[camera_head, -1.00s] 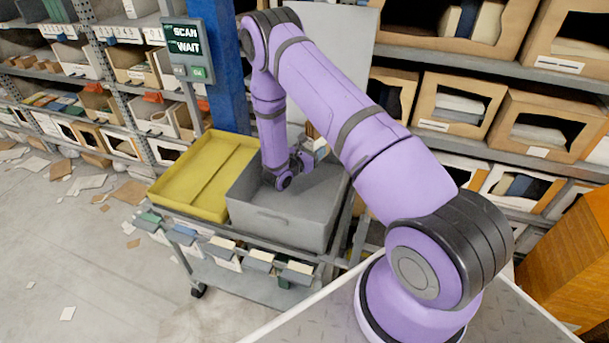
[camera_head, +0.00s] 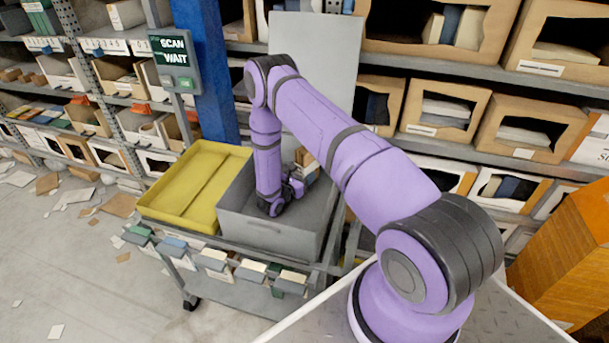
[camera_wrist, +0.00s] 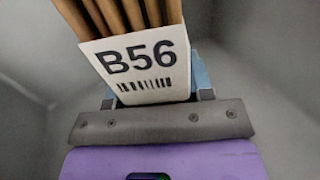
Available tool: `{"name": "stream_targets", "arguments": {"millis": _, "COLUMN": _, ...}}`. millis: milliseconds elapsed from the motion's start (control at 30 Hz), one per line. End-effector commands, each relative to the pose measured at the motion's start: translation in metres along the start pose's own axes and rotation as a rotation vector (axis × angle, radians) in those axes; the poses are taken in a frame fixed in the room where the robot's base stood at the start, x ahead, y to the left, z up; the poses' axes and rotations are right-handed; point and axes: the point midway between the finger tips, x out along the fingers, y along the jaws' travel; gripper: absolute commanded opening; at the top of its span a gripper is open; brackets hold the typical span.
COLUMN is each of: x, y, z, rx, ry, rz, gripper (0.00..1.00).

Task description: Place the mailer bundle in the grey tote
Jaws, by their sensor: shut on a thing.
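The mailer bundle (camera_wrist: 135,62) fills the upper middle of the wrist view. It is a stack of brown edges with a white label reading B56 and a barcode. My gripper (camera_wrist: 157,96) is shut on it, with a finger on each side of the label. In the head view, the mailer bundle (camera_head: 306,162) shows as a small brown and white shape beside my wrist. My gripper is partly hidden there by my arm. The grey tote (camera_head: 262,232) stands on a cart, with my wrist inside its opening. I cannot tell whether the bundle touches the tote.
A yellow tray (camera_head: 180,212) sits left of the tote on the same cart (camera_head: 240,290). A blue post (camera_head: 205,75) with a scan screen (camera_head: 175,60) rises behind. Shelves of cardboard bins (camera_head: 445,105) line the back. Paper scraps litter the floor at left.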

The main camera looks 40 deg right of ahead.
Motion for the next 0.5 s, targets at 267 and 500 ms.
{"name": "stream_targets", "arguments": {"millis": 267, "x": 0.0002, "y": 0.0001, "z": -0.0024, "rx": 0.000, "ry": -0.001, "rz": 0.000, "gripper": 0.73}}
{"name": "stream_targets", "arguments": {"millis": 500, "x": 0.0002, "y": 0.0000, "z": -0.0017, "rx": 0.000, "ry": 0.000, "rz": 0.000, "gripper": 0.73}}
